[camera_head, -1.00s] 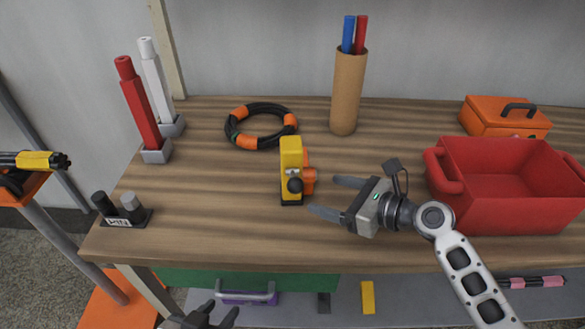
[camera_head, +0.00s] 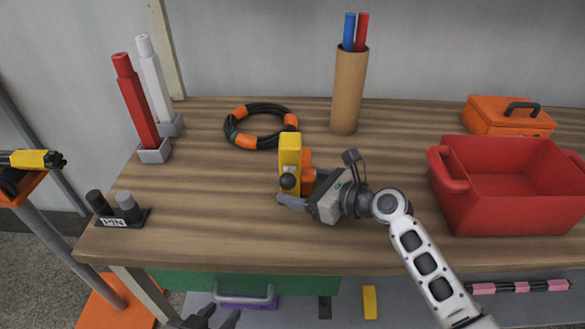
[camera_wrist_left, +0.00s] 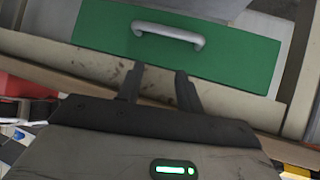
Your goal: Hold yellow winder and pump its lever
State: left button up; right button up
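The yellow winder (camera_head: 290,152) stands upright on the workbench, with an orange part on its right side and a dark round knob low on its front. In the head view my right gripper (camera_head: 299,190) reaches in from the right, low at the winder. Its near finger passes in front of the winder's base; its far finger is mostly hidden behind the orange part. The fingers look apart, and contact is unclear. My left gripper (camera_head: 205,319) is at the bottom edge, below the bench top. In the left wrist view its fingers (camera_wrist_left: 158,80) are apart and empty, before a green drawer.
The green drawer (camera_wrist_left: 180,45) has a grey handle. A black and orange hose ring (camera_head: 261,126) lies behind the winder. A cardboard tube (camera_head: 348,92) stands behind it, to the right. A red bin (camera_head: 500,205) is right. Red and white cylinders (camera_head: 140,108) stand left. The bench front is clear.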

jog(key=c, duration=0.5)
